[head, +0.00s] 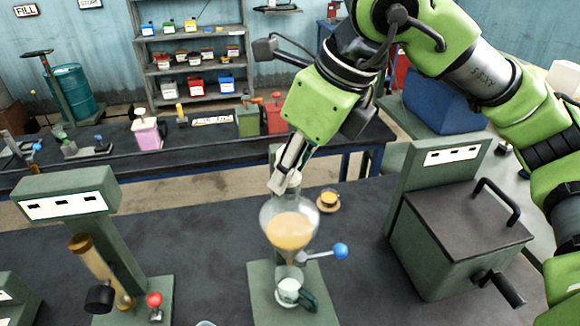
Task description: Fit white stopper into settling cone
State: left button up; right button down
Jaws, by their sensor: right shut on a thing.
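The settling cone (289,228) is a clear glass vessel with amber, cloudy liquid in its lower part. It stands upright on a green stand (262,300) in the middle of the table. My right gripper (283,180) reaches down from above, and its fingers are shut at the cone's mouth. A pale piece (294,181), which looks like the white stopper, shows at the fingertips by the cone's neck. The fingers hide much of it, so I cannot tell how deep it sits in the neck. My left gripper is not in view.
A blue-knobbed valve (340,251) sticks out right of the cone, above a green-and-white cup (289,291). A small amber-topped item (328,199) sits behind right. A green lidded box (460,240) stands right, a green column with a tube (97,265) left.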

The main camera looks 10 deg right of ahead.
jog(key=shift+f, duration=0.4)
jog(key=c, duration=1.6)
grip_release()
jog(key=shift+c, duration=0.2)
jog(key=shift+r, duration=0.15)
jog(key=v, duration=1.2)
